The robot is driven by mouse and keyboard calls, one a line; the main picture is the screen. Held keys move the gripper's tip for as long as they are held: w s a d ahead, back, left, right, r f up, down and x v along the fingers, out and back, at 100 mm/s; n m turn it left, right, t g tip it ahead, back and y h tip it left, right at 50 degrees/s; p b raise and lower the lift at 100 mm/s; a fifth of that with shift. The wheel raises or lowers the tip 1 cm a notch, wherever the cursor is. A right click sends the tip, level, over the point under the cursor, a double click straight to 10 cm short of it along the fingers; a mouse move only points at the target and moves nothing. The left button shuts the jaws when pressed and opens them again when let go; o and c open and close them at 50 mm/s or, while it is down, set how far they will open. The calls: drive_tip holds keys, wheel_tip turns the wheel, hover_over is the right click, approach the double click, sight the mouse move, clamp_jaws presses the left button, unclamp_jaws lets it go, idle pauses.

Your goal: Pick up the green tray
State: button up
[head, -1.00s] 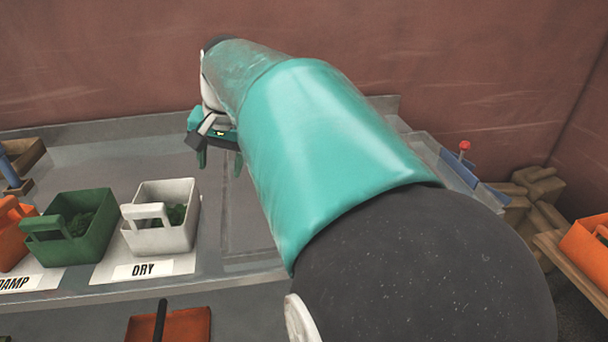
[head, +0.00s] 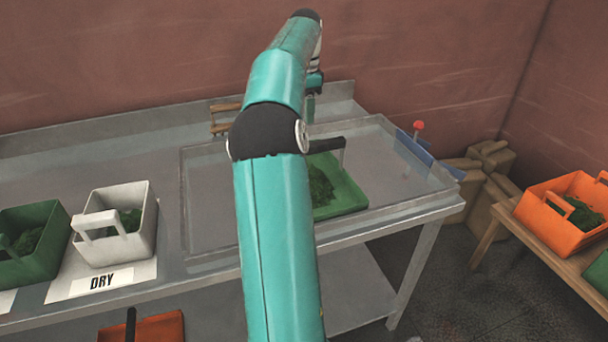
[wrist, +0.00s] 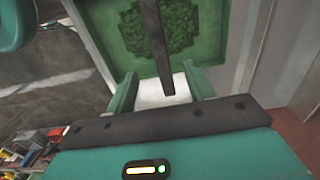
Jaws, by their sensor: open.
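The green tray (head: 354,195) lies inside a clear-walled enclosure at the right end of the metal bench, holding dark green clumpy material. A dark bar handle (head: 328,146) rises at its far side. In the wrist view the tray (wrist: 208,35) fills the upper middle, and its handle (wrist: 152,40) points towards my gripper. My gripper (wrist: 160,88) is open, with the handle's end showing between its two green fingers; I cannot tell whether they touch it. In the head view my gripper (head: 312,103) is small above the far side of the tray. My arm hides the tray's left part.
Clear enclosure walls (head: 425,205) surround the tray. A white bin (head: 138,235) and green bin (head: 30,265) stand left. A red-knobbed item (head: 418,128) is at the right, and an orange bin (head: 560,215) sits on a side table. An orange tray (head: 150,330) lies lower left.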

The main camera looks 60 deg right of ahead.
wheel_tip(320, 180, down, 8)
drive_tip(key=shift+s+f, duration=0.1)
drive_tip(key=shift+f, duration=0.15)
wheel_tip(320, 180, down, 5)
drive_tip(key=shift+a+f, duration=0.1)
drive_tip(key=shift+a, duration=0.05)
drive_tip(key=shift+c, duration=0.2)
clamp_jaws()
